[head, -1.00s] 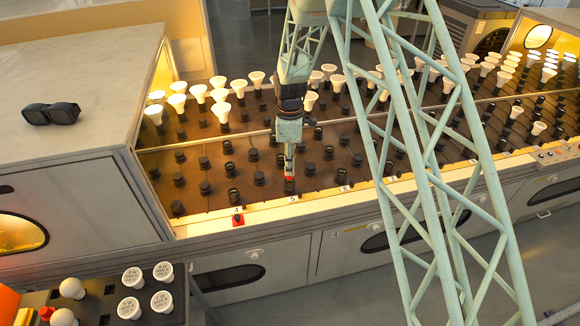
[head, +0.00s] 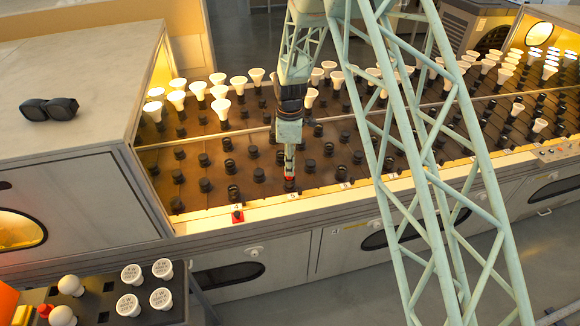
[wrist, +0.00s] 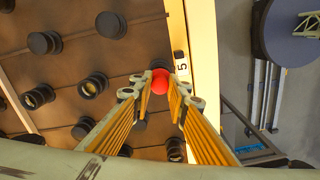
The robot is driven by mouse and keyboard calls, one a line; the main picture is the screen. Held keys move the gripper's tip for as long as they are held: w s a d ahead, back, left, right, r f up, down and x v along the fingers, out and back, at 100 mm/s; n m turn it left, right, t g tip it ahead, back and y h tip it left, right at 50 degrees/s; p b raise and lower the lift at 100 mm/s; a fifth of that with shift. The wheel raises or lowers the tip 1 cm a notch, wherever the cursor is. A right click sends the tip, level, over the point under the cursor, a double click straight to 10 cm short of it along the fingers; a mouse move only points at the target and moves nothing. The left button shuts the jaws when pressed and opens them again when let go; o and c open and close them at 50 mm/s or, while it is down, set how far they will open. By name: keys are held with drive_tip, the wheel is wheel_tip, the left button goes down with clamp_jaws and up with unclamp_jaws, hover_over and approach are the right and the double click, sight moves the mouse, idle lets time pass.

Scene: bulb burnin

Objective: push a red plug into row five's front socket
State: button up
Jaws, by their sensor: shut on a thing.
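My gripper (head: 289,170) is shut on a red plug (head: 289,178), low over the front edge of the socket bed beside the label 5 (head: 292,196). The wrist view shows the red plug (wrist: 160,81) between my two fingertips, with a black socket (wrist: 161,65) right by it and partly hidden. I cannot tell how deep the plug is in row five's front socket. Another red piece (head: 237,217) is on the front ledge by the label 4.
Rows of black sockets (head: 205,185) surround the gripper; white bulbs (head: 198,90) fill the rear ones. Dark glasses (head: 49,109) lie on the grey cabinet top (head: 90,80). A tray (head: 95,305) with bulbs is at lower left. The pale front ledge (head: 330,193) is mostly clear.

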drive_tip(key=shift+f+b, duration=0.45)
drive_tip(key=shift+f, duration=0.45)
drive_tip(key=o, duration=0.9)
drive_tip(key=shift+c, duration=0.2)
drive_tip(key=shift+r, duration=0.2)
wheel_tip(320, 180, up, 12)
drive_tip(key=shift+f, duration=0.2)
idle(0.3)
